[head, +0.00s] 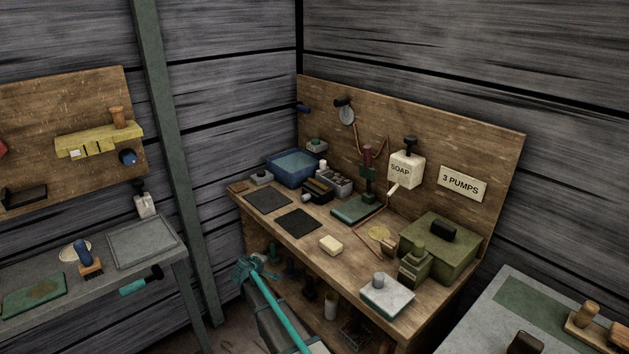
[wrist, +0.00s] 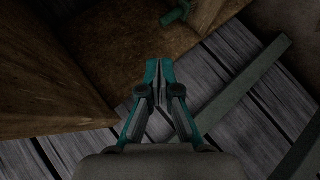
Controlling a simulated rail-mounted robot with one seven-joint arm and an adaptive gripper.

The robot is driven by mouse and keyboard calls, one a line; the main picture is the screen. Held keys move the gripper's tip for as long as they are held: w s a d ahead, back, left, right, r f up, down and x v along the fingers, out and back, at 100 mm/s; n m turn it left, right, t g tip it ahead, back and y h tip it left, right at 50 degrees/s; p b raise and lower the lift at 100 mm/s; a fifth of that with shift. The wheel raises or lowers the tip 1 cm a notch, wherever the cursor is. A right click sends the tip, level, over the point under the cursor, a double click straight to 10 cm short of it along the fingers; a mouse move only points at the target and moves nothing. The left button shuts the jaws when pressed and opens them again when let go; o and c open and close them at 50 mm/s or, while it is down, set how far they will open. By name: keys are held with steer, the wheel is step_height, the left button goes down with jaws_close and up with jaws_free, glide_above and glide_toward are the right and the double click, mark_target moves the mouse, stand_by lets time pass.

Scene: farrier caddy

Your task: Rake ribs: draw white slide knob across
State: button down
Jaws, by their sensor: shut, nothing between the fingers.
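My gripper (head: 246,268), with teal fingers, is in front of the bench's left front edge, well short of the knob. In the wrist view my gripper (wrist: 160,66) has its fingers together with nothing between them. The knob does not show there.
The bench's middle is fairly clear.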

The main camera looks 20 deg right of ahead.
steer(key=w+a+r+n+t+b, duration=0.2)
steer(key=w+a+r+t, duration=0.1)
steer(key=w+r, duration=0.5)
steer(key=w+a+r+n+t+b, duration=0.1)
steer(key=w+a+r+t+b, duration=0.15)
steer(key=w+r, duration=0.55)
steer(key=m+g+h, duration=0.1)
steer(key=g+h, duration=0.1)
steer(key=h, duration=0.4)
glide_toward(323, 166)
steer(key=w+a, duration=0.1)
steer(key=w+a+r, duration=0.1)
steer(key=shift+w+a, duration=0.15)
steer(key=shift+w, duration=0.2)
steer(key=shift+w+d+r, duration=0.1)
steer(key=shift+d, duration=0.1)
steer(key=p+x, duration=0.1)
steer(key=x, duration=0.8)
steer(key=shift+w+d, duration=0.15)
steer(key=shift+d, duration=0.1)
steer(key=shift+r, duration=0.1)
